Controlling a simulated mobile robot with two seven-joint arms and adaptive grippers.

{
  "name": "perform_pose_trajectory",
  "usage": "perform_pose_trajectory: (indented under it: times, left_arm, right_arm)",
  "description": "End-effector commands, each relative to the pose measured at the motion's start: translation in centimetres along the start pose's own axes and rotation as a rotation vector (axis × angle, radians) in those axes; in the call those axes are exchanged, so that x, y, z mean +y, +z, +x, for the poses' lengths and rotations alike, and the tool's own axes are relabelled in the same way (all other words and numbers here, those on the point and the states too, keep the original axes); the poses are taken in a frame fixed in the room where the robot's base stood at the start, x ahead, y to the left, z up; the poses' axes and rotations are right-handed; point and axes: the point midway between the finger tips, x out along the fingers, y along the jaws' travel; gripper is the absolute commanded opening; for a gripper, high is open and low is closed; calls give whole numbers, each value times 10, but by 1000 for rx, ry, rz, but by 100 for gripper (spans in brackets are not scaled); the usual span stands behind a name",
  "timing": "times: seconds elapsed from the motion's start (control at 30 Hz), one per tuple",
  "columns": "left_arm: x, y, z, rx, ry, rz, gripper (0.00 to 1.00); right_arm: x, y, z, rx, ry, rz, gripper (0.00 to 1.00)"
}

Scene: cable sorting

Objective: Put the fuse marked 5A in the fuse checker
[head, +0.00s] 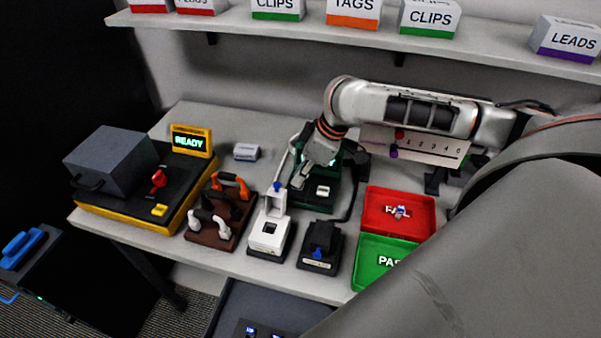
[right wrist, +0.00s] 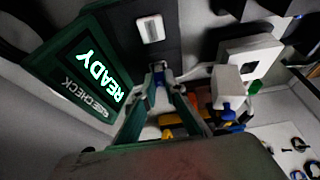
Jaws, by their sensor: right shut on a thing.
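The fuse checker (head: 313,207) is a dark green device at the back middle of the table, with a small white socket (head: 323,191) on its base. In the right wrist view its lit screen (right wrist: 98,75) reads READY, and the white socket (right wrist: 150,29) is just beyond the fingertips. My right gripper (head: 297,181) is over the checker's left side. In the right wrist view it is shut on a small blue fuse (right wrist: 159,78). The fuse's marking is too small to read, and I cannot tell its height above the checker. My left gripper is not in view.
A white device with a raised lever (head: 268,235) and a black device (head: 320,248) stand in front. A red tray (head: 418,228) holds a small item; a green tray (head: 362,270) adjoins it. A brown rack (head: 220,215) and black-and-yellow machine (head: 180,213) stand left.

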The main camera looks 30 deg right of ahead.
Motion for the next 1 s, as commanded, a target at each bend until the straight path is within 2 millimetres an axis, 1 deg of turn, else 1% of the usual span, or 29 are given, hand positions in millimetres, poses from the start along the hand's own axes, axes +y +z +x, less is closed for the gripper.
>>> perform_pose_trajectory:
  times: [0.37, 0.97, 1.0]
  left_arm:
    - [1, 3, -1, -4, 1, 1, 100]
    - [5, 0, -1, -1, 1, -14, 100]
    - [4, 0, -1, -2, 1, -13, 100]
  right_arm:
    - [0, 0, 1, 0, 0, 0, 1]
    - [0, 1, 4, 1, 0, 0, 1]
    - [0, 1, 4, 1, 0, 0, 21]
